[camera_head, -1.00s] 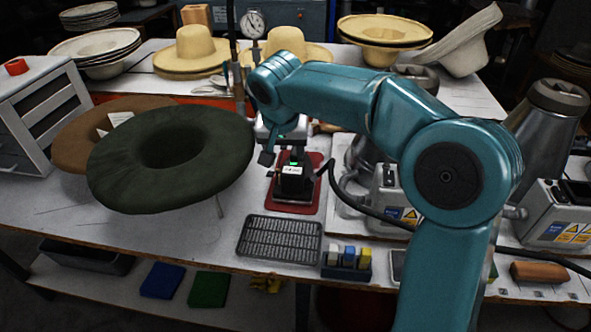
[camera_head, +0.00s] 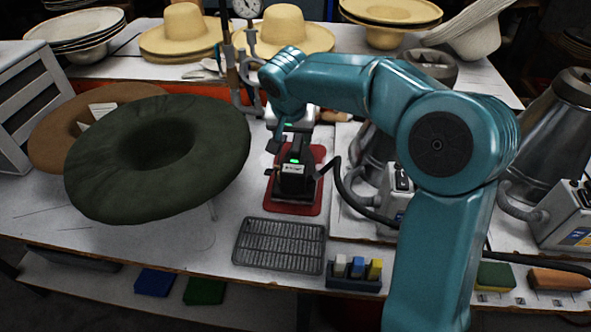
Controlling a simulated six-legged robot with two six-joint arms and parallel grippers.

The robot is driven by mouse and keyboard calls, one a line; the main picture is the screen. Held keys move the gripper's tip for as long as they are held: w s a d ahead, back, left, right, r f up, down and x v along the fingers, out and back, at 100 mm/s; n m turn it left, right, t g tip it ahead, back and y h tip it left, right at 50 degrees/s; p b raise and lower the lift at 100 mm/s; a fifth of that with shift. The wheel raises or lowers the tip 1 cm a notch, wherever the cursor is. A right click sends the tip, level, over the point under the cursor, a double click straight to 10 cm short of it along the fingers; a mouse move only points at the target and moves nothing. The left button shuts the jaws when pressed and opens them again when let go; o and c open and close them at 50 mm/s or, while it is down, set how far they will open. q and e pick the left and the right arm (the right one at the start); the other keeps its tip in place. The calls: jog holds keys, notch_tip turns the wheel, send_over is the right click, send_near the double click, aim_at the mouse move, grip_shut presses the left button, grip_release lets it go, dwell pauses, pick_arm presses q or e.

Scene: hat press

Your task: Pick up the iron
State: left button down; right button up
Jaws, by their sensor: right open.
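The black iron (camera_head: 295,183) stands on a red mat (camera_head: 299,209) near the middle of the table, with a pale label and a small green light on it. My right arm reaches in from the right, and its gripper (camera_head: 290,146) is open, directly above and around the top of the iron. A dark finger shows on the left side; the other finger is mostly hidden. I cannot tell whether the fingers touch the iron's handle. My left gripper is not in view.
A dark green hat (camera_head: 110,173) stands on the left, overlapping a brown hat (camera_head: 52,147). A metal grid (camera_head: 280,247) and a small block rack (camera_head: 353,282) lie in front. A black hose (camera_head: 345,198) and metal machines (camera_head: 570,105) are on the right.

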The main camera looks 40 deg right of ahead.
aim_at(296, 145)
jog(key=shift+x, duration=0.8)
jog(key=shift+s+d+f, duration=0.2)
jog(key=shift+f, duration=0.4)
jog(key=x, duration=0.5)
jog(key=shift+w+d+f, duration=0.2)
jog(key=shift+d, duration=0.05)
grip_shut()
jog(key=shift+r, duration=0.25)
jog(key=shift+w, duration=0.1)
